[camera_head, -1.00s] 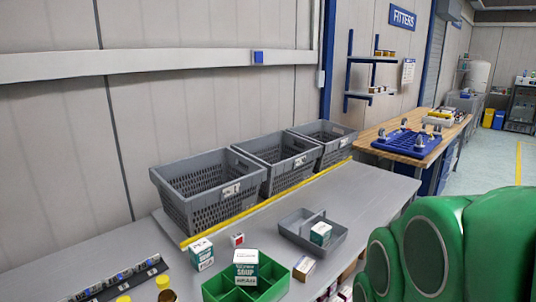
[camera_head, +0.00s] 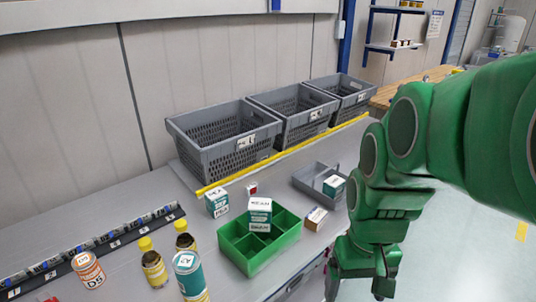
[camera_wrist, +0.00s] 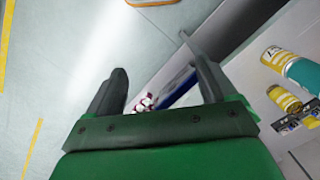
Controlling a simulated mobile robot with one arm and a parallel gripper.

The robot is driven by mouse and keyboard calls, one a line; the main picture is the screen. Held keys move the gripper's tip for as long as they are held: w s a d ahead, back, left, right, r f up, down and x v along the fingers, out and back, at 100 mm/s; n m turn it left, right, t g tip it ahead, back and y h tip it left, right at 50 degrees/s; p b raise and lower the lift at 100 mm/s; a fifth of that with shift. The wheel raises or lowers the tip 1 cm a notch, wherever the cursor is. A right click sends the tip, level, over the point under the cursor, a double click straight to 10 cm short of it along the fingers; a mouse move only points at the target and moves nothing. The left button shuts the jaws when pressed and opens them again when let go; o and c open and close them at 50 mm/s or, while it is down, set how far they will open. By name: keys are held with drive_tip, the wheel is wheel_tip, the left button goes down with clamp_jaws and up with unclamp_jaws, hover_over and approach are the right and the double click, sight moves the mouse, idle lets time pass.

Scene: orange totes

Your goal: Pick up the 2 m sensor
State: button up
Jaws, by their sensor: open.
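I cannot tell which item is the 2 m sensor; labels are too small to read. A black rail (camera_head: 128,237) at the left of the grey bench holds a row of small dark and silver items with white tags along its front. My gripper (camera_head: 357,288) hangs at the bench's front edge, right of the green divided tray (camera_head: 236,258), far from the rail. In the wrist view my gripper (camera_wrist: 152,55) is open and empty, with floor and the bench edge between and beyond its fingers.
A white-orange bottle (camera_head: 89,271), a teal bottle (camera_head: 188,276) and yellow-capped bottles stand between rail and green tray. Small boxes stand around the green tray, one box (camera_head: 260,213) in it. A grey tray (camera_head: 310,180) lies further right. Three grey crates (camera_head: 226,150) line the back.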

drive_tip(key=w+a+n+t, duration=0.1)
drive_tip(key=w+a, duration=0.1)
drive_tip(key=w, duration=0.7)
drive_tip(key=w+a+n, duration=0.1)
drive_tip(key=w+a, duration=0.2)
drive_tip(key=w, duration=0.6)
drive_tip(key=n+t+y, duration=0.3)
drive_tip(key=n, duration=0.2)
approach(251, 185)
wheel_tip(251, 185, down, 2)
drive_tip(key=shift+t, duration=0.3)
drive_tip(key=shift+a+x, duration=0.2)
drive_tip(key=shift+x, duration=3.95)
drive_tip(key=shift+w+r, duration=0.1)
drive_tip(key=shift+c, duration=0.3)
drive_tip(key=c, duration=1)
